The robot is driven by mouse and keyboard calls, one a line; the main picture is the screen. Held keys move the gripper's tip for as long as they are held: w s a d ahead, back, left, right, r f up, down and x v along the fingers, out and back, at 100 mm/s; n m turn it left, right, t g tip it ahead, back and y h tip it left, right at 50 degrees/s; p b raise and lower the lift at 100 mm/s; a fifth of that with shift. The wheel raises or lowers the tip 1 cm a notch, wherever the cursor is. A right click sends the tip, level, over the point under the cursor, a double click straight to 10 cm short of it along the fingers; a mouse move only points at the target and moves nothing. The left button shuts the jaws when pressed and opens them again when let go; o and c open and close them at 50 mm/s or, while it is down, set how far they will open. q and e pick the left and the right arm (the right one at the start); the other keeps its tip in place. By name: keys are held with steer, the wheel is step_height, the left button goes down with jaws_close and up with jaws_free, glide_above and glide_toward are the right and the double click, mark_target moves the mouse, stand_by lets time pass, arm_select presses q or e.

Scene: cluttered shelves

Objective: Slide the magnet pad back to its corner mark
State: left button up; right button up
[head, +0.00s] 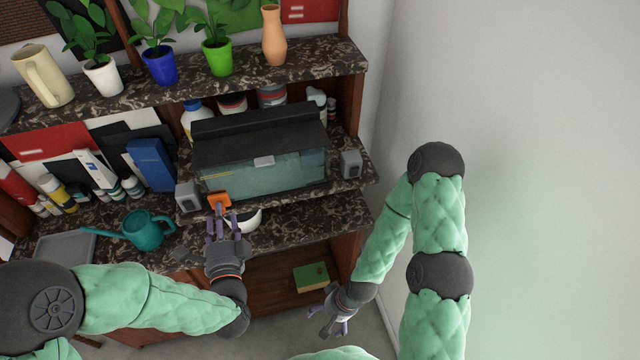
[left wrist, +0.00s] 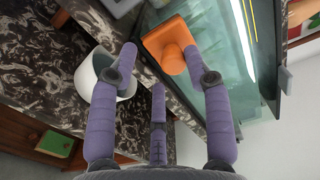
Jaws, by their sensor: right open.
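The orange magnet pad (head: 219,199) sits at the lower left of the aquarium's front glass (head: 265,179). In the left wrist view the pad (left wrist: 163,38) shows a round knob facing me. My left gripper (head: 221,213) is just in front of the pad, its fingers spread. In the wrist view my left gripper (left wrist: 160,58) has one fingertip beside the knob; I cannot tell whether it touches. A thin yellow line (left wrist: 255,25) shows by the glass; I cannot tell whether it is the corner mark. My right gripper (head: 335,318) is open and empty, low at the right.
A white bowl (left wrist: 88,78) stands below the pad, close to the left gripper. A teal watering can (head: 143,230) is on the counter to the left. Grey boxes (head: 188,196) and (head: 349,164) flank the aquarium. A green book (head: 311,276) lies on the low shelf.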

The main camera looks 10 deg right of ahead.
arm_select(q)
steer(key=shift+r, duration=0.25)
steer(key=s, duration=0.6)
steer(key=shift+s+p, duration=0.35)
steer(key=shift+p, duration=0.1)
steer(key=shift+d+r, duration=0.1)
stand_by(0.5)
